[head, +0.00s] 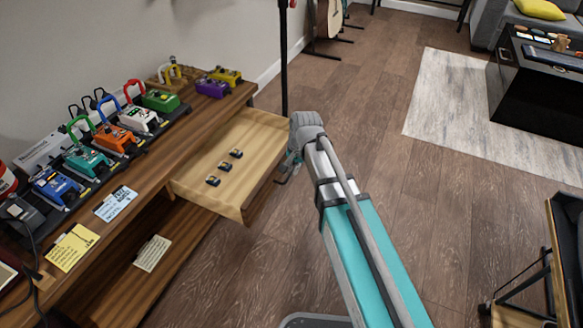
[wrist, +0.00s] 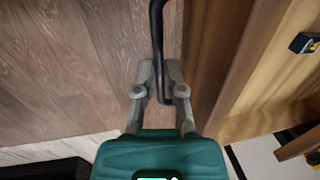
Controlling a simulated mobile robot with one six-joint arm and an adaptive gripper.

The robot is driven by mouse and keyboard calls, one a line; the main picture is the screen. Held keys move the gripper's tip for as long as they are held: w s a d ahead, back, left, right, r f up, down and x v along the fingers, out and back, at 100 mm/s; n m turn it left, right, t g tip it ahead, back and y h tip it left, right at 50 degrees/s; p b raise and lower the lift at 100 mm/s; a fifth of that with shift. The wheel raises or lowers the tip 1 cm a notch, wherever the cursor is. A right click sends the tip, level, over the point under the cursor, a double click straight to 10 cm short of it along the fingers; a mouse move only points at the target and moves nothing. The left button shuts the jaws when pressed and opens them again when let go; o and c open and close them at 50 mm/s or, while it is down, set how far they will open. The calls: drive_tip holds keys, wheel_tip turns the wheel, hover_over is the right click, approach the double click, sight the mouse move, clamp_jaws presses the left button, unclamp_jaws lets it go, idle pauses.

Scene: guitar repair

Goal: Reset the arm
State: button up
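My gripper (wrist: 160,70) reaches down at the front of an open wooden drawer (head: 262,130). In the wrist view its two grey fingers are close together, one on each side of the black drawer handle (wrist: 157,28), and look shut on it. In the head view my arm stretches from the bottom right up to the drawer front, and the fingers are mostly hidden behind the wrist. The drawer is pulled out from the wooden bench, and several small dark items (head: 224,167) lie in it.
The bench (head: 150,165) on the left carries several colourful pedals, a yellow note (head: 72,247) and a white card. A black stand pole (head: 284,70) rises behind the drawer.

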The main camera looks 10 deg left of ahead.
drive_tip(key=o, duration=0.4)
drive_tip(key=shift+w, duration=0.1)
